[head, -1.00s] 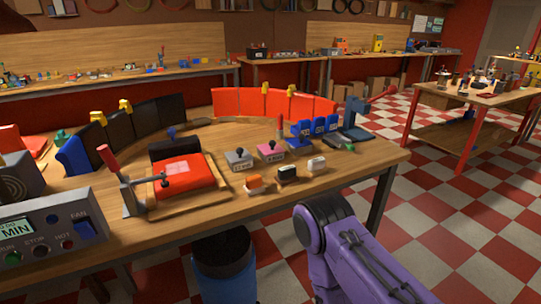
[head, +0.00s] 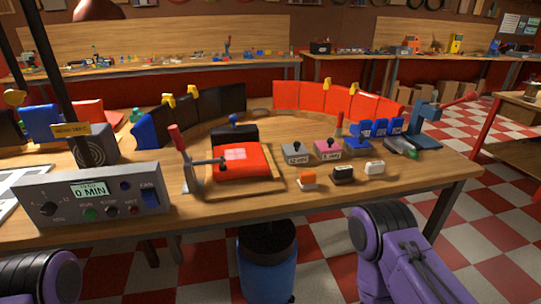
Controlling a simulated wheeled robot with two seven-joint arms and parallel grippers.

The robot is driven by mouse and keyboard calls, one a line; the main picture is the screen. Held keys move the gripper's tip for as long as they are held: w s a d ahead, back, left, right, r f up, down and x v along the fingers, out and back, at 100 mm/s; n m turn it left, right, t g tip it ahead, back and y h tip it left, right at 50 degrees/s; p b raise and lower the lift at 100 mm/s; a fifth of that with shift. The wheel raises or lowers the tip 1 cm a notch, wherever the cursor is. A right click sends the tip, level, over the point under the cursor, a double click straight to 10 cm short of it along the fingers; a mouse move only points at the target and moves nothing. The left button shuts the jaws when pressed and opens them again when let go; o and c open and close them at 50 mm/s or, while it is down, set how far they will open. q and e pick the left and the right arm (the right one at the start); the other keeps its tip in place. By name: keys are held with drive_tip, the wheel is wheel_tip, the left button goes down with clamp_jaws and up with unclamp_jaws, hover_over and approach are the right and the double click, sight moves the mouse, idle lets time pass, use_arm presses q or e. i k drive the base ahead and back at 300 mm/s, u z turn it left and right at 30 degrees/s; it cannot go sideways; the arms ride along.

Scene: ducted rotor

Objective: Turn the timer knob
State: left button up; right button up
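The timer knob is a black dial (head: 48,209) at the left of the front face of a grey control box (head: 95,200), on the left part of the wooden bench. The box's small display (head: 89,190) reads 0 MIN. A row of small buttons and a blue FAN switch (head: 150,196) are on the same face. Purple parts of my two arms show at the bottom left and bottom right, below the bench edge. Neither gripper is in view.
A red clamp stand (head: 185,160) and a red block on a wooden board (head: 272,181) stand right of the box. Several small coloured blocks sit further right. A blue bin (head: 267,260) stands below the bench. The bench strip before the box is narrow.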

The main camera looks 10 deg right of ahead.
sight(49, 209)
drive_tip(key=z, duration=1.8)
drive_tip(key=k, duration=0.95)
drive_tip(key=u, duration=1.85)
